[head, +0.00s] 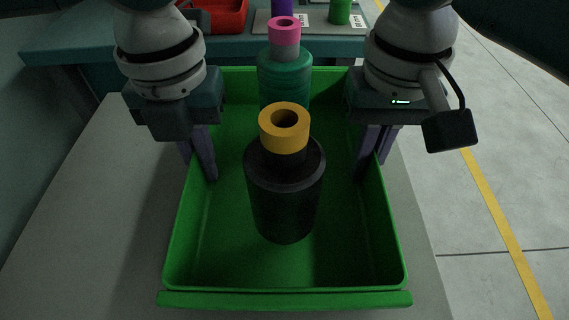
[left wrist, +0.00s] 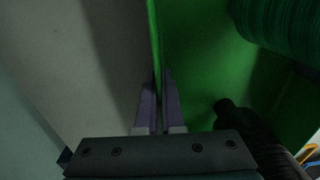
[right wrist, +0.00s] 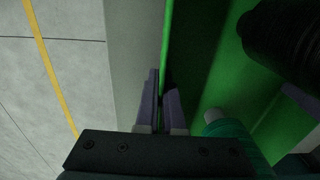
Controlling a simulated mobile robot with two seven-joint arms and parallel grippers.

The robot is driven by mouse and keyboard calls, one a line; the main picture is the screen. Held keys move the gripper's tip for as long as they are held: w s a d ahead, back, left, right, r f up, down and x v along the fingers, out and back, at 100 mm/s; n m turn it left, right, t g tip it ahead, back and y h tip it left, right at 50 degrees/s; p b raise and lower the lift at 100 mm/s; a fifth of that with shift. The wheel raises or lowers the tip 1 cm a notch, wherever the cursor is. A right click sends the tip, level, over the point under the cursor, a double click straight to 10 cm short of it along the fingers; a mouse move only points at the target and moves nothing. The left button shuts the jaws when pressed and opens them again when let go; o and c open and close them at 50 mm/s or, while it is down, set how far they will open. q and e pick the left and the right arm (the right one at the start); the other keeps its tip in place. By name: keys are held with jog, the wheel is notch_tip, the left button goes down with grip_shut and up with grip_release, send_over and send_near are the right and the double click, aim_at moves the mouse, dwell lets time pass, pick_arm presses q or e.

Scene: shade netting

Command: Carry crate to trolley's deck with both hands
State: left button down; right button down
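The green crate (head: 286,299) is in the middle of the head view, over a light grey flat surface (head: 75,215); I cannot tell whether it touches that surface. A black bottle with a yellow ring top (head: 284,195) and a teal bottle with a pink top (head: 284,75) stand upright in it. My left gripper (head: 206,176) is shut on the crate's left wall, which also shows in the left wrist view (left wrist: 155,45). My right gripper (head: 370,172) is shut on the right wall, seen in the right wrist view (right wrist: 166,45). Finger contact is partly hidden.
A teal table (head: 85,50) stands behind the crate, with a red bin (head: 222,14), a green cylinder (head: 340,12) and a purple one (head: 281,8). Open concrete floor with a yellow line (head: 500,225) lies to the right.

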pick_arm(q)
jog(key=shift+r, duration=0.15)
pick_arm(e)
jog(key=shift+r, duration=0.15)
dwell(0.6)
